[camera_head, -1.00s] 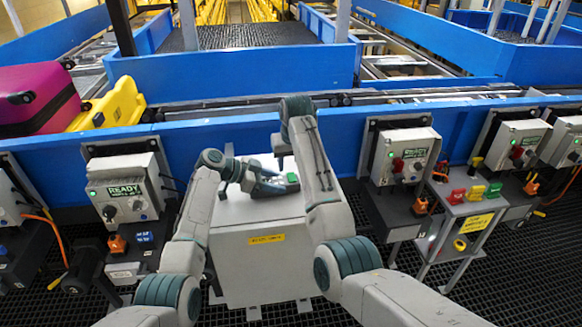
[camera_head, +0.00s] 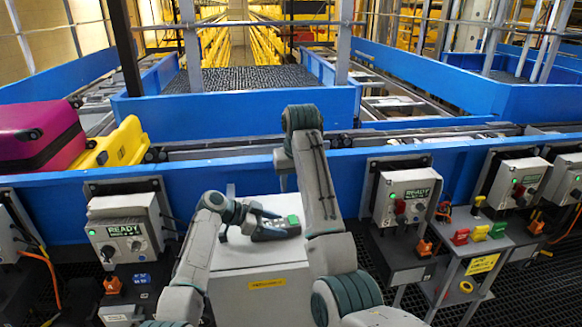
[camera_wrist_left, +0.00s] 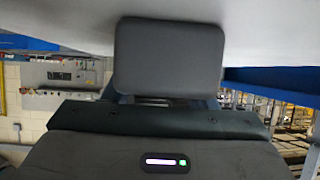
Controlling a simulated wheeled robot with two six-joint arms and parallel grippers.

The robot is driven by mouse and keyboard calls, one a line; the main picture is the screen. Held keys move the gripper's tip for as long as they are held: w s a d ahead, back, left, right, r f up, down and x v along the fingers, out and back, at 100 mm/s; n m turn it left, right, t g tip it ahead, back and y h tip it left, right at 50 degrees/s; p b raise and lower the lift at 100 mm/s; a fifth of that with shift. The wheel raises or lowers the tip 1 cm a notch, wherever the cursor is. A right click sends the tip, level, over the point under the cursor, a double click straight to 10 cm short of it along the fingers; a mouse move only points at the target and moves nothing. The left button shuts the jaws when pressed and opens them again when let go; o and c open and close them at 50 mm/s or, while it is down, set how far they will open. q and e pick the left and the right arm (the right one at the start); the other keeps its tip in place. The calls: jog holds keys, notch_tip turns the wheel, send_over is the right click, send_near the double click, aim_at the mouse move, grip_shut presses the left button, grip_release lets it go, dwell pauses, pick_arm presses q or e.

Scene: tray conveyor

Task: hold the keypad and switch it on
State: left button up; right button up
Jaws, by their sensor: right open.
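A dark keypad (camera_head: 274,231) with a green patch on its top lies on a pale grey cabinet (camera_head: 240,262) in the middle of the head view. My left gripper (camera_head: 258,214), the lower one, reaches from the left to the keypad's near-left end. Its fingers overlap the keypad in the picture, and whether they grip it is unclear. My right gripper (camera_head: 283,168) is open and empty above and behind the keypad, partly hidden by my right arm. In the left wrist view a dark rounded block (camera_wrist_left: 168,55) stands against a pale surface; I cannot tell if it is the keypad.
A blue conveyor wall (camera_head: 400,158) runs behind the cabinet. Control boxes marked READY stand at left (camera_head: 123,229) and right (camera_head: 408,196). A stand with coloured blocks (camera_head: 480,233) is at the right. A magenta suitcase (camera_head: 38,135) and a yellow case (camera_head: 118,147) lie on the conveyor.

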pick_arm(q)
jog(key=o, duration=0.3)
jog(key=shift+a, duration=0.1)
